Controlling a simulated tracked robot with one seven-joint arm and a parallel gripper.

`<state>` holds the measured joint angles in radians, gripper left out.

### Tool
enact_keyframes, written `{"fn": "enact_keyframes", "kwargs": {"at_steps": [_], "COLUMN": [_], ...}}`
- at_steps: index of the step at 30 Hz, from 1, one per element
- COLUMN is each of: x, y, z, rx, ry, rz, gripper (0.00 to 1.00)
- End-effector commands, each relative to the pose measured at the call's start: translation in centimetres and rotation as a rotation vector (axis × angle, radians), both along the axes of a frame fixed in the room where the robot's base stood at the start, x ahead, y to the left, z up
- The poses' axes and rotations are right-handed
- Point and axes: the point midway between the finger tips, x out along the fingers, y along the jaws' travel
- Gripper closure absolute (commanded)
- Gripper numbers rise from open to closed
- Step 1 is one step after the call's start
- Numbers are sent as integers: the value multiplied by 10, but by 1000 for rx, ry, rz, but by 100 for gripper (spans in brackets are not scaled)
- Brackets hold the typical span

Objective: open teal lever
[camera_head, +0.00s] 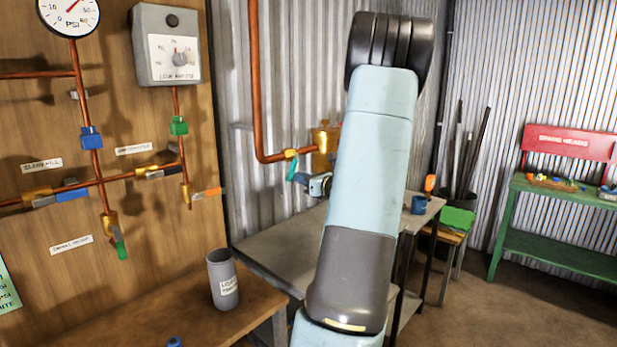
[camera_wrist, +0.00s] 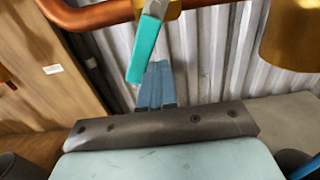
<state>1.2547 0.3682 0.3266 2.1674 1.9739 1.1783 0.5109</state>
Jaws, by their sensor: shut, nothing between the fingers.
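The teal lever (camera_head: 292,170) hangs from a small brass valve (camera_head: 291,153) on the copper pipe by the corrugated wall. In the wrist view the teal lever (camera_wrist: 146,48) slants down and slightly left from the brass valve body (camera_wrist: 172,9). My gripper (camera_head: 308,180) is shut and empty, just right of the lever in the head view. In the wrist view my gripper's blue fingers (camera_wrist: 156,72) lie just right of the lever's lower end. I cannot tell whether they touch it.
A larger brass vessel (camera_head: 325,143) stands beside the valve and shows at the wrist view's right (camera_wrist: 292,38). A grey table (camera_head: 275,237) lies below. A wooden panel (camera_head: 150,230) with pipes and other coloured levers stands left. A grey cup (camera_head: 222,280) stands on the wooden bench.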

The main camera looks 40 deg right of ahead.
Motion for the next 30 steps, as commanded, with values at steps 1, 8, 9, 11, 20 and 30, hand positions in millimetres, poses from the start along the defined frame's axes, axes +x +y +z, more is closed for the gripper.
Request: {"fn": "enact_keyframes", "kwargs": {"at_steps": [1,8,9,11,20,30], "x": [-1,-2,-2,-2,-3,-3], "y": [4,21,25,29,45,48], "z": [1,7,9,12,30,32], "rx": [-1,-1,-2,-2,-3,1], "ry": [0,0,0,0,-1,0], "rz": [0,-1,1,2,1,1], "gripper": [100,100,100,100,100,100]}}
